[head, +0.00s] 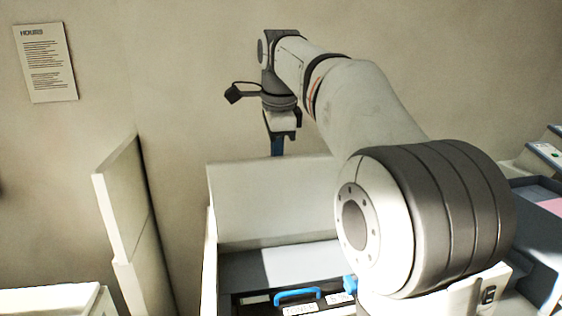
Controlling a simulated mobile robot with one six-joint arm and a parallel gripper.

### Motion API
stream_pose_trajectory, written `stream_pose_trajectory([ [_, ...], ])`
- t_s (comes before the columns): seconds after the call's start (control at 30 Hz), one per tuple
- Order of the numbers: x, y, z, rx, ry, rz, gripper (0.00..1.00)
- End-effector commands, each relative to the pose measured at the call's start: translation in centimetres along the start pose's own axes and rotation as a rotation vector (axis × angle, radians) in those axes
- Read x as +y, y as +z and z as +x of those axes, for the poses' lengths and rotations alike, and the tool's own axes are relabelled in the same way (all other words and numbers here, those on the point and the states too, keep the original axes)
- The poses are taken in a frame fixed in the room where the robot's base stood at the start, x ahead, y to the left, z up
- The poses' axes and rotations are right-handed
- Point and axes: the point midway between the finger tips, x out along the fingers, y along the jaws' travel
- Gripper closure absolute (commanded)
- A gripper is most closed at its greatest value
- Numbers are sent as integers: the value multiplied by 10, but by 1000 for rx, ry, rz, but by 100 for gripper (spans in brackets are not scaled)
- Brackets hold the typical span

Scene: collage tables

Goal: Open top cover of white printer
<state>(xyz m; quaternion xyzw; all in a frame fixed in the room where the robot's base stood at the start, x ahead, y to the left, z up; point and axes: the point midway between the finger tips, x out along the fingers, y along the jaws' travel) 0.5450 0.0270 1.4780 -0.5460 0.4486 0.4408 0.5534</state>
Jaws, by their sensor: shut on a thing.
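The white printer's top cover (245,205) stands raised, close to upright, at the middle of the head view. Below it the printer's inside shows, with a dark bay, a blue handle (297,294) and white labels. My gripper (278,148) points down at the cover's upper edge and is shut on it. My arm hides the printer's right side.
A tall pale panel (125,215) stands at the left, above a white surface (50,300) at the lower left. A paper notice (45,62) hangs on the wall. Another device (545,153) with a pink sheet nearby sits at the right edge.

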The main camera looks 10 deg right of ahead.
Motion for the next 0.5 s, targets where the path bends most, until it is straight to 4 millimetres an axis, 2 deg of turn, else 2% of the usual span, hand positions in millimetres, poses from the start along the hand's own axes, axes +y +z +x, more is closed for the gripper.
stream_pose_trajectory([
  [0.03,-7,0,11,4,19,-2,100],
  [0.3,-30,5,17,3,23,-9,100],
  [0.5,-36,6,19,2,25,-11,100],
])
